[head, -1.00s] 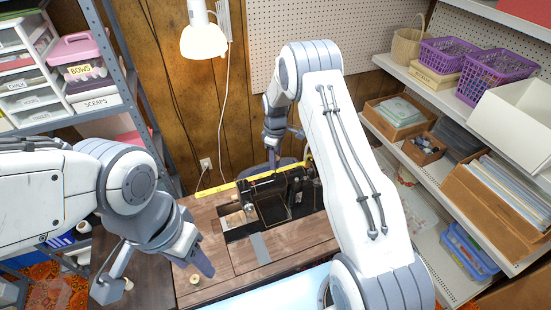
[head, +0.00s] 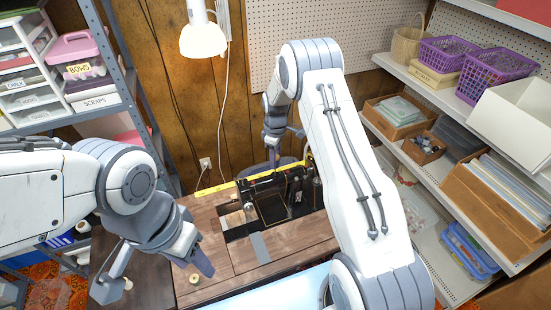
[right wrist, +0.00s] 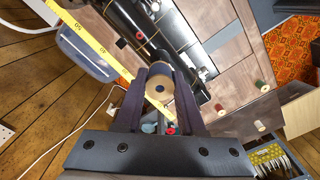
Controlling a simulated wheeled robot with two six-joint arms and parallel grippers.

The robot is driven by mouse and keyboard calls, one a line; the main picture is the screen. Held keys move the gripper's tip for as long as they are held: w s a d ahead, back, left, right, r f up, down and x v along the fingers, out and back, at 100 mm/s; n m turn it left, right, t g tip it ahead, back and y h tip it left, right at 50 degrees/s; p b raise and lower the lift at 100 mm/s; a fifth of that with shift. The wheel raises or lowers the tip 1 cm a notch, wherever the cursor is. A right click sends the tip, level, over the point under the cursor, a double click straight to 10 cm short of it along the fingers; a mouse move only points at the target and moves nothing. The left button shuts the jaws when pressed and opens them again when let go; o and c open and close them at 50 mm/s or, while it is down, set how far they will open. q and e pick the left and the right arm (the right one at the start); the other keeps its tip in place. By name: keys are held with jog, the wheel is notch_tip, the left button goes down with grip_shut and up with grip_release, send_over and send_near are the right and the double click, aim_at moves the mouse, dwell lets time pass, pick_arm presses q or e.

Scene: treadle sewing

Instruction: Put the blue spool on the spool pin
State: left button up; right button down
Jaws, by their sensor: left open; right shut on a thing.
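My right gripper (right wrist: 166,78) is shut on a spool (right wrist: 158,92), seen nearly end-on with a tan flange and a dark centre. In the head view my right gripper (head: 273,156) is small, above the back of the black sewing machine (head: 268,203), and the spool is not clear there. The machine also shows in the right wrist view (right wrist: 178,35), below the gripper. I cannot make out the spool pin clearly. My left gripper (head: 155,280) is open and empty over the left end of the table.
The wooden table (head: 215,250) has a yellow measuring tape (head: 240,184) along its back. Loose spools stand on it, including a green one (right wrist: 262,87), a red one (right wrist: 219,107) and a cream one (head: 195,279). A lamp (head: 203,38) hangs above; shelves flank both sides.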

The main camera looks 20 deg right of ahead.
jog(key=shift+f, duration=0.1)
jog(key=shift+f+b, duration=1.75)
jog(key=shift+f, duration=0.55)
jog(key=shift+c, duration=2.2)
grip_release()
